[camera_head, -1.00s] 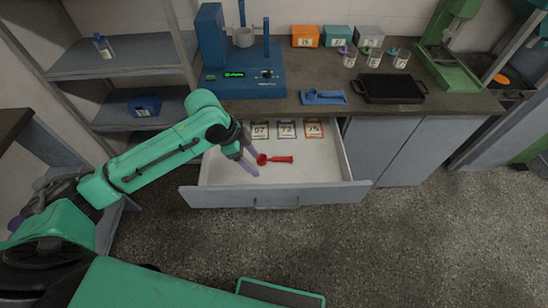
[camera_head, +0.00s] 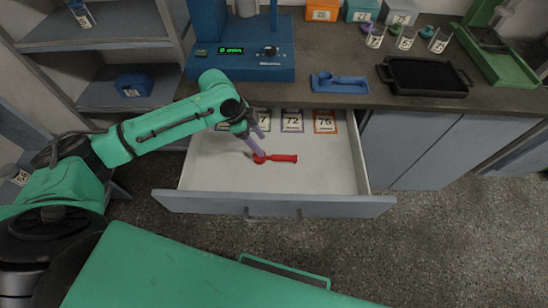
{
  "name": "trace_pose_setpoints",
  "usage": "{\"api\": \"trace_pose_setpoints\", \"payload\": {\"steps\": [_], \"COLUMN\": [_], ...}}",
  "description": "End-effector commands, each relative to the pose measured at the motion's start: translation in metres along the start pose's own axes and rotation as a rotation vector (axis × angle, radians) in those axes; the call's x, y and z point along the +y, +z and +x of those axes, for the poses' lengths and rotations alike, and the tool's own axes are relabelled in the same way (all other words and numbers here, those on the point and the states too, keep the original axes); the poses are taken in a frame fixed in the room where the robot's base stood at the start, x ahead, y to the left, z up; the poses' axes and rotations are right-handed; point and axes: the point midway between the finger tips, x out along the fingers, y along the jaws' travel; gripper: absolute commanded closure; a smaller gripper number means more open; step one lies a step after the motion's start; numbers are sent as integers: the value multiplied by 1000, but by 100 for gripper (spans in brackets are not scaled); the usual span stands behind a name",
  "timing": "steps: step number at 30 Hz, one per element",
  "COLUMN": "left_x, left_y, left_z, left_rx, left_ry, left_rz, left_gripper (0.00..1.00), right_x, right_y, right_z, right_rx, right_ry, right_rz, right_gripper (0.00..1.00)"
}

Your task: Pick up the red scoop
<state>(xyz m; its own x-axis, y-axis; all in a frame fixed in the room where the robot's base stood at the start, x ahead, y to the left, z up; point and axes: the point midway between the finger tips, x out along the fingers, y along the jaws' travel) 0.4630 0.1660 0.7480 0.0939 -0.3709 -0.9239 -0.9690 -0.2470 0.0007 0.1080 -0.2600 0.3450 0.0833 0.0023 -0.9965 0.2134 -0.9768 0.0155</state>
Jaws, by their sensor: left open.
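The red scoop (camera_head: 282,158) lies on the floor of the open drawer (camera_head: 330,160), its handle pointing right and its bowl at the left end. My left gripper (camera_head: 261,147) is open at the scoop's bowl end, its purple fingers pointing down and partly covering the bowl. I cannot tell whether the fingers touch the scoop. My right gripper is not in view.
Several numbered cards, such as the orange-framed one (camera_head: 325,122), lie at the drawer's back. On the counter above are a blue machine (camera_head: 240,65), a blue tray (camera_head: 340,84) and a black tray (camera_head: 425,77).

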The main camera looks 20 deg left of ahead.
Motion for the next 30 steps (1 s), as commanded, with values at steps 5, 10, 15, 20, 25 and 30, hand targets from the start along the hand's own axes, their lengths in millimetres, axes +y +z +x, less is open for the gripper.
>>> {"api": "trace_pose_setpoints", "payload": {"steps": [5, 10, 15, 20, 25, 30], "left_x": [0, -3, -4, -4, -4, -4], "left_y": [-1, -2, -2, -1, -1, -1], "left_z": [34, 60, 87, 89, 88, 88], "left_rx": [1, 1, 1, 0, 0, 1], "left_ry": [0, 1, 0, -2, -1, -2], "left_rz": [0, 0, 0, 1, 0, 0], "left_gripper": [36, 36, 36, 36, 82, 100], "right_x": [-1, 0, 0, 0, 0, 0], "right_y": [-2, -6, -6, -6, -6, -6], "right_z": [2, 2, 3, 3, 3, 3], "right_rx": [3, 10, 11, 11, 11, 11], "right_ry": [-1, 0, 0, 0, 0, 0], "right_rz": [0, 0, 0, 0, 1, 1], "right_gripper": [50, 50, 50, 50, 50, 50]}}
